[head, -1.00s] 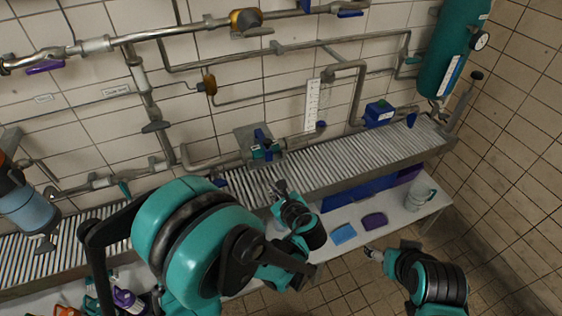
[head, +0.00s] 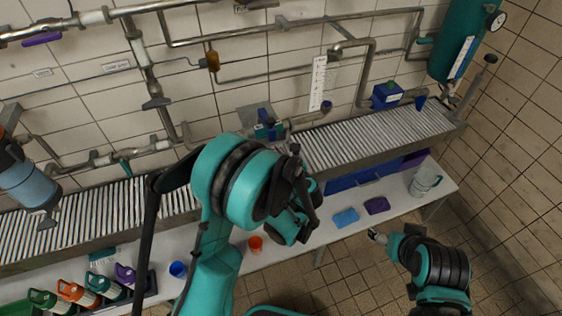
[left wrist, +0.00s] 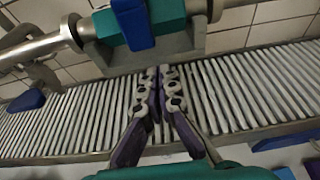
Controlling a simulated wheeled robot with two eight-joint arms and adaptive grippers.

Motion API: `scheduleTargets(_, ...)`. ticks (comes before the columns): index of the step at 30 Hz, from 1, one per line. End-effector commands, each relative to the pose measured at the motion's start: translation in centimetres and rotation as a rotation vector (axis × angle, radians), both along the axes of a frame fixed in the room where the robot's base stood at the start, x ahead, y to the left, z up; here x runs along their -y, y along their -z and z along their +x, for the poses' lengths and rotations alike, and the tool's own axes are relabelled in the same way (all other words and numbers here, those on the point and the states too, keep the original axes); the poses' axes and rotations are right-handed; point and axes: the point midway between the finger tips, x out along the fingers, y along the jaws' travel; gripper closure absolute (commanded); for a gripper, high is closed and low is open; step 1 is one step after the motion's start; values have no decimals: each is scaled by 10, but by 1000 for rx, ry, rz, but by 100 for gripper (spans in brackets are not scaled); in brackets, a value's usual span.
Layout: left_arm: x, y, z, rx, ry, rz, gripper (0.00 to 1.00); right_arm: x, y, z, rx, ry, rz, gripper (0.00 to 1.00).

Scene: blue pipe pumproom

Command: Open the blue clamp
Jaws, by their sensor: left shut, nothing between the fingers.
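The blue clamp is a blue handle on a teal body (head: 268,131), set in the pipe just above the grated shelf in the head view. In the left wrist view its blue handle (left wrist: 133,22) hangs down over the teal body (left wrist: 168,14) at the top. My left gripper (left wrist: 160,72) is shut and empty, pointing at the clamp and apart from it. In the head view the left gripper (head: 294,150) is partly hidden by my arm, just right of the clamp. My right gripper (head: 376,236) is low on the right, away from the clamp; its jaws are too small to read.
The grated shelf (head: 375,137) runs below the pipes. A white table (head: 395,207) below carries sponges, a pitcher (head: 424,183), cups and several bottles. Floor shows at right.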

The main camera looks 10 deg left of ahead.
Motion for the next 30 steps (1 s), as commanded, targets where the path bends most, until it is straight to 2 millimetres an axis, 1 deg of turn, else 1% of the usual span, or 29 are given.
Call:
scheduleTargets(1,0,-7,-1,0,0,0,100,0,0,0,0,0,0,28)
scheduleTargets(3,0,-14,-1,0,0,0,100,0,0,0,0,0,0,28)
scheduleTargets(6,0,-20,-1,0,0,0,100,0,0,0,0,0,0,28)
scheduleTargets(10,0,-23,-1,0,0,-1,100,0,0,0,0,0,0,28)
scheduleTargets(20,1,-24,-1,-1,0,-2,100,0,0,0,0,0,0,28)
scheduleTargets(30,14,-36,-1,-55,0,-37,100,0,-18,0,0,0,0,28)
